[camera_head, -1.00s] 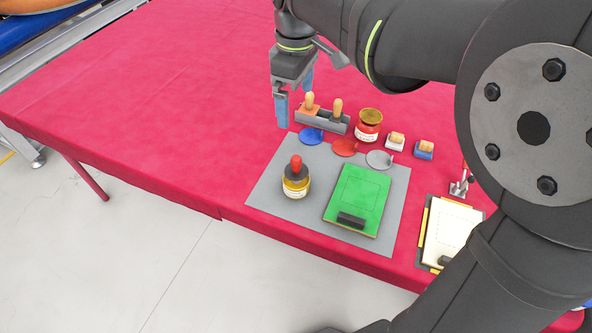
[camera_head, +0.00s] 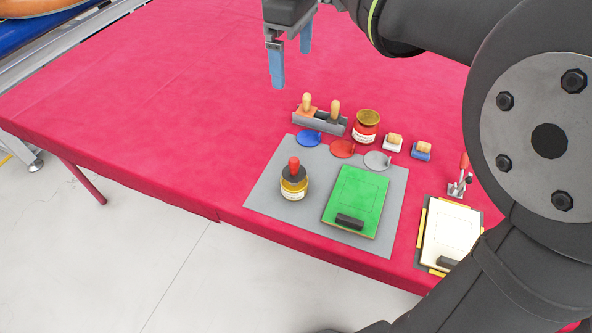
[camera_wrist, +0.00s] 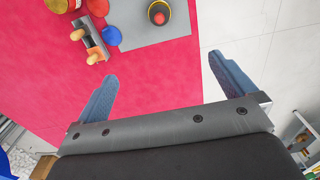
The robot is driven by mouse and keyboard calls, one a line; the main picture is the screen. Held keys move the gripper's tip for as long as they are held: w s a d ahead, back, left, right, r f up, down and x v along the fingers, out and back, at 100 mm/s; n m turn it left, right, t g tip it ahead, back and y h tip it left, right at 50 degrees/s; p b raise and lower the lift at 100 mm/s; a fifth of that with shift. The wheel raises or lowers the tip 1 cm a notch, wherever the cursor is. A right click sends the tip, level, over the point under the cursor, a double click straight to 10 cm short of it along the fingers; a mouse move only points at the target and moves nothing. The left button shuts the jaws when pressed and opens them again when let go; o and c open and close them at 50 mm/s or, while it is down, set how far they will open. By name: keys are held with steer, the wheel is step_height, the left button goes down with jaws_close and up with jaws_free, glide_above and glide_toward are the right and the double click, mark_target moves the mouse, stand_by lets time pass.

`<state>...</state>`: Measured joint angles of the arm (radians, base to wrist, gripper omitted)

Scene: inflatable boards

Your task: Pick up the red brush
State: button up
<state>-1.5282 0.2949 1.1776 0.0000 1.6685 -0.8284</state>
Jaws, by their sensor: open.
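The red brush shows as a red handle (camera_head: 294,164) standing upright in the top of a jar (camera_head: 293,188) with a dark collar and amber contents. The jar stands on the left part of a grey mat (camera_head: 277,202). The brush's lower part is hidden inside the jar. In the wrist view, the red handle (camera_wrist: 159,14) is seen from above, near the top edge, ahead of the space between the fingers. My gripper (camera_head: 291,66) is open and empty, its blue fingers above the table, behind the jar. It also shows in the wrist view (camera_wrist: 163,68).
A grey holder (camera_head: 319,121) with two wooden-handled tools stands between gripper and mat. A green board (camera_head: 356,200) lies right of the brush jar. The red table (camera_head: 170,110) is clear at left.

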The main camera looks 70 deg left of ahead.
steer(key=shift+r, duration=0.35)
steer(key=c, duration=0.4)
steer(key=m, duration=0.4)
glide_above(294, 159)
step_height(294, 159, down, 14)
steer(key=shift+m, duration=0.3)
step_height(294, 159, down, 11)
steer(key=shift+w+d+r, duration=0.1)
steer(key=shift+f, duration=3.15)
